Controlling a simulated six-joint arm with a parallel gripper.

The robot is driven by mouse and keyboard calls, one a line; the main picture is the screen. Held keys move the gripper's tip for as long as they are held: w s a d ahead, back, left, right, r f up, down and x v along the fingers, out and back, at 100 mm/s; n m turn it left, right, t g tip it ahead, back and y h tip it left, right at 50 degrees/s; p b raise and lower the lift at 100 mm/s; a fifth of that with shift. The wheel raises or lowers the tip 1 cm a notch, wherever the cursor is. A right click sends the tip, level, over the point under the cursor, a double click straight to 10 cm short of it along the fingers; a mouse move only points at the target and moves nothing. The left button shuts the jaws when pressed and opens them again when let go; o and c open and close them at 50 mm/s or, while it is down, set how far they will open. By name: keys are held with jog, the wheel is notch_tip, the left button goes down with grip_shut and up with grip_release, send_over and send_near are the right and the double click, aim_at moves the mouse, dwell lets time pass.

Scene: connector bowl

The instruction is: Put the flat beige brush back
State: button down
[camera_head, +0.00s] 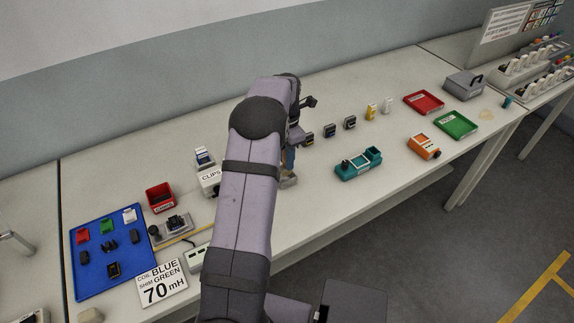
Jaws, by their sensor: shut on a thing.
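My arm reaches from the bottom of the view over the middle of the table and hides much of what lies behind it. My gripper (292,142) points down at the arm's far end, partly hidden by the arm. It is shut on a small, thin upright thing that seems to be the flat beige brush (288,157), though its shape is hard to make out. A small grey-beige block or holder (288,181) is just below it on the table. I cannot tell whether the brush touches this block.
A blue tray (84,284) with small parts, a red bin (160,197), a white CLIPS box (209,181) and a sign (162,283) are left. A teal fixture (358,165), orange device (424,146), red tray (424,102) and green tray (455,125) are right.

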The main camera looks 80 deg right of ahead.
jog(key=shift+f+p, duration=0.65)
jog(key=shift+f, duration=1.3)
jog(key=shift+f, duration=0.15)
jog(key=c, duration=1.6)
grip_release()
notch_tip(320, 180, up, 12)
jog(key=b, duration=0.3)
jog(key=shift+r, duration=0.2)
